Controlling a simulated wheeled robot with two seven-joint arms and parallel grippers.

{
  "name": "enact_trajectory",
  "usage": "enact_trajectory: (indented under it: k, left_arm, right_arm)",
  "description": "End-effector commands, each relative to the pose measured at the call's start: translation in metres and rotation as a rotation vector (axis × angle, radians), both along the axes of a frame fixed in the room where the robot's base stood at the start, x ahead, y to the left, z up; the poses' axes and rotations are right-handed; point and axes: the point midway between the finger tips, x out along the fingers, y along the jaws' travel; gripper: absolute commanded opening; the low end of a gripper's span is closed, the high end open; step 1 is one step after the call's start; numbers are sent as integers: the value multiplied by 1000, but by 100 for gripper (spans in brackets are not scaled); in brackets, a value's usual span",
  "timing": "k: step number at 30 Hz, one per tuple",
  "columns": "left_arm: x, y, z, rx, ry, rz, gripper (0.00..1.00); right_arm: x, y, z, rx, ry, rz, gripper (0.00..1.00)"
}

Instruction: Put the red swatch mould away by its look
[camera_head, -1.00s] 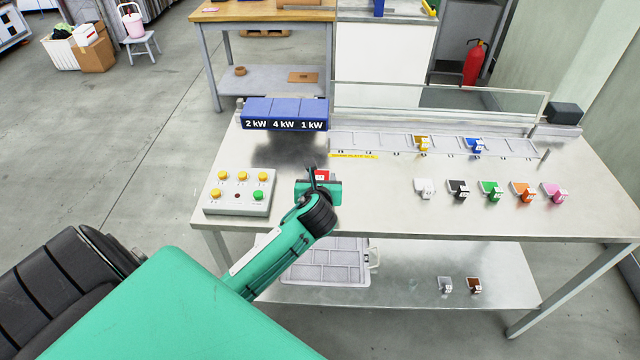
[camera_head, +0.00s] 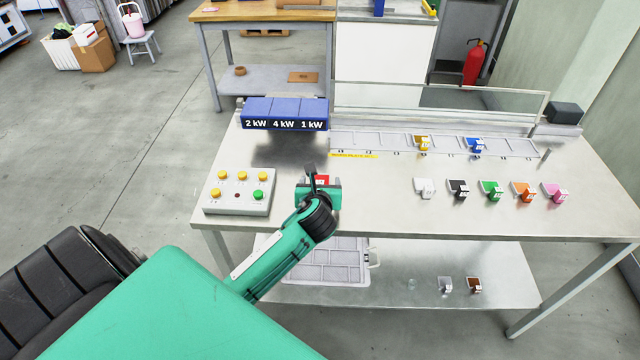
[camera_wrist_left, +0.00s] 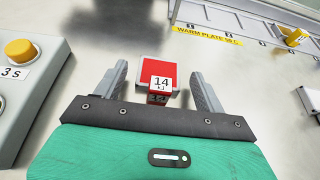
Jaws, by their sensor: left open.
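The red swatch mould (camera_head: 321,179) is on the steel table, partly hidden by my left gripper in the head view. In the left wrist view the red mould (camera_wrist_left: 158,74) has a white label reading 14 on its near side. My left gripper (camera_head: 318,184) is open, and its fingers (camera_wrist_left: 158,82) stand on either side of the mould with gaps showing. The warm plate (camera_head: 375,143) is a pale slotted strip along the table's back, holding a yellow mould (camera_head: 422,142) and a blue mould (camera_head: 474,145). My right gripper is out of view.
White (camera_head: 424,187), black (camera_head: 458,188), green, orange and pink moulds stand at right. A button box (camera_head: 240,205) is left of my gripper. Blue units marked 2 kW, 4 kW, 1 kW (camera_head: 285,112) are behind. The lower shelf holds a compartment tray (camera_head: 325,272), grey and brown moulds.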

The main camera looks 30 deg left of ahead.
Motion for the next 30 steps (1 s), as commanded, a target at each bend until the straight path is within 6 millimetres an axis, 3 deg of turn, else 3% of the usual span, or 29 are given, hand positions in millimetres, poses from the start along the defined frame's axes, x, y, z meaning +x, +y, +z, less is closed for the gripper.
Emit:
enact_trajectory:
  k: [18, 30]
  left_arm:
    - [-86, -53, 41, 0, 0, -1, 72]
    - [-94, -57, 45, 1, 0, 0, 72]
  right_arm:
    - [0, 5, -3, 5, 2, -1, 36]
    - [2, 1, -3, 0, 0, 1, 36]
